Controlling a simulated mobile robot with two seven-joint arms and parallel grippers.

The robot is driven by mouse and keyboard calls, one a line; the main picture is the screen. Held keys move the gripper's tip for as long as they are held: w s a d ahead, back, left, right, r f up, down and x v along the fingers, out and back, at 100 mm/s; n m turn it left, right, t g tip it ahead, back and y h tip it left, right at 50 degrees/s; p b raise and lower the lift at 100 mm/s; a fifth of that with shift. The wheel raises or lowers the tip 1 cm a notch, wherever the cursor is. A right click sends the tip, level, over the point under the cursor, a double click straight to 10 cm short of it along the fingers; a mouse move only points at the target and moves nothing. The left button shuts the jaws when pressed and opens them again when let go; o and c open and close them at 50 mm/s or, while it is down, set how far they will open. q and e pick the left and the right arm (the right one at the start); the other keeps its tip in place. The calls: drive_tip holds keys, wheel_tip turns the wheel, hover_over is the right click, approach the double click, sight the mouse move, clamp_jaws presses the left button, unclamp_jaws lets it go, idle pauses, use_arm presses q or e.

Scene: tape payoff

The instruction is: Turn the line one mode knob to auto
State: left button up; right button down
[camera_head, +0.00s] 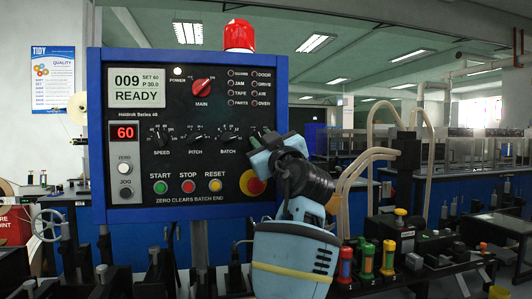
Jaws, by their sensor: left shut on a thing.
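The control panel (190,215) has a blue frame and a black face, with the screen reading 009 and READY. Its lower dial row holds SPEED (161,138), PITCH (195,138) and BATCH (228,138) dials. A fourth dial (258,132) stands at the right end of this row, mostly hidden. My left gripper (265,143) is at this fourth dial, shut on its knob. The gripper and my arm cover the knob, its pointer and its label, so its setting cannot be read. My right gripper is not in view.
A red MAIN switch (202,86) sits higher on the panel. A red and yellow stop button (252,183) is just below my gripper. START (160,187), STOP (188,186) and RESET (215,185) buttons line the bottom. Hoses (360,170) and coloured fittings (367,258) stand at right.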

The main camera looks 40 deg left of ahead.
use_arm(q)
drive_tip(key=shift+r+n+g+b, duration=0.1)
drive_tip(key=shift+n+g+b, duration=0.25)
drive_tip(key=shift+n, duration=0.45)
drive_tip(key=o, duration=0.6)
drive_tip(key=shift+o, duration=0.2)
drive_tip(key=b+v, duration=0.1)
drive_tip(key=v, duration=0.7)
drive_tip(key=shift+a, duration=0.1)
